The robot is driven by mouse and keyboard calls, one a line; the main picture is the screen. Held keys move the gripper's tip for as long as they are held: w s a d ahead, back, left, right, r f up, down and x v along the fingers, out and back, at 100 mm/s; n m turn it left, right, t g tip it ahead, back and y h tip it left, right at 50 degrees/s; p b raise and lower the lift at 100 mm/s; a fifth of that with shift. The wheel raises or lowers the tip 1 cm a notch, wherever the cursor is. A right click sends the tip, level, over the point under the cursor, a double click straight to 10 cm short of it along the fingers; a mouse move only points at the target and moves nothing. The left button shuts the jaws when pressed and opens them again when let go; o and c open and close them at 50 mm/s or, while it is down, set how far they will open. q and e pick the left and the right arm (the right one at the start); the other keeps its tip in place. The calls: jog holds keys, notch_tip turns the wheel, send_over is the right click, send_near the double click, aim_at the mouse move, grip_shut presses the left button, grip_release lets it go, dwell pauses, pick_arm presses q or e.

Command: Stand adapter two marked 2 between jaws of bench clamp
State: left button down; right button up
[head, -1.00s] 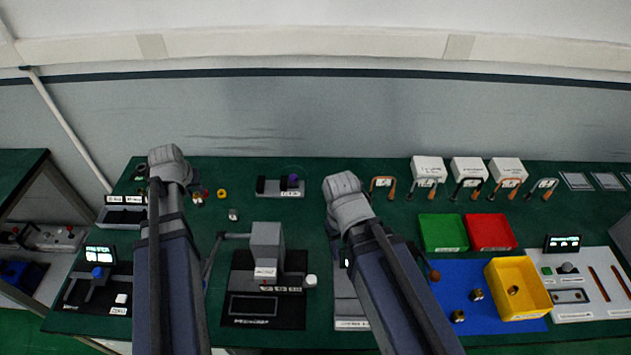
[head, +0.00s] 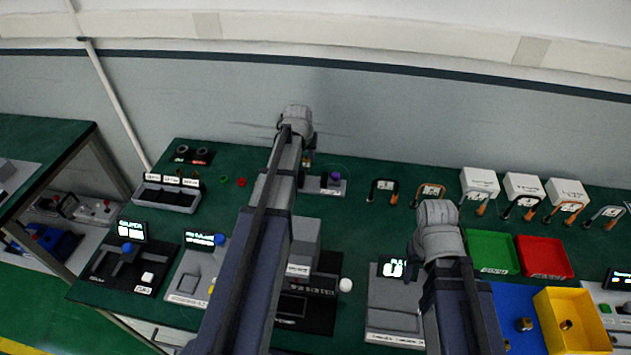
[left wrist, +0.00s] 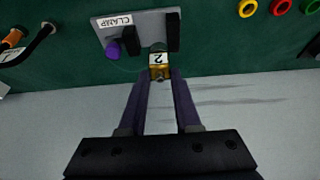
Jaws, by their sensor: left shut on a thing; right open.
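Adapter two (left wrist: 159,72), a small brass piece with a white label reading 2, is held between the fingers of my left gripper (left wrist: 158,80). The bench clamp (left wrist: 148,22) is a grey block with two dark jaws, a purple knob and a CLAMP label. In the left wrist view the adapter's far end is at the mouth of the gap between the jaws; I cannot tell its height or whether it touches.
Red (left wrist: 279,7) and yellow (left wrist: 248,8) rings lie near the clamp. A grey rack (head: 168,196) stands at the left. Green (head: 492,250) and red (head: 543,257) trays and a yellow bin (head: 575,322) are at the right.

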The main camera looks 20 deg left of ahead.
pick_arm(q)
jog(key=w+b+x, duration=0.1)
jog(key=b+x, duration=0.5)
jog(key=shift+w+d, duration=0.3)
jog(key=shift+d, duration=0.25)
pick_arm(e)
notch_tip(320, 180, down, 6)
jog(key=shift+r, duration=0.15)
pick_arm(q)
jog(key=shift+f, duration=0.2)
notch_tip(320, 180, down, 4)
jog(key=b, duration=0.4)
jog(key=shift+r, duration=0.2)
pick_arm(e)
notch_tip(320, 180, down, 4)
jog(key=shift+r, duration=0.1)
pick_arm(q)
jog(key=shift+f, duration=0.15)
jog(key=c, duration=0.6)
grip_release()
jog(key=shift+r, duration=0.2)
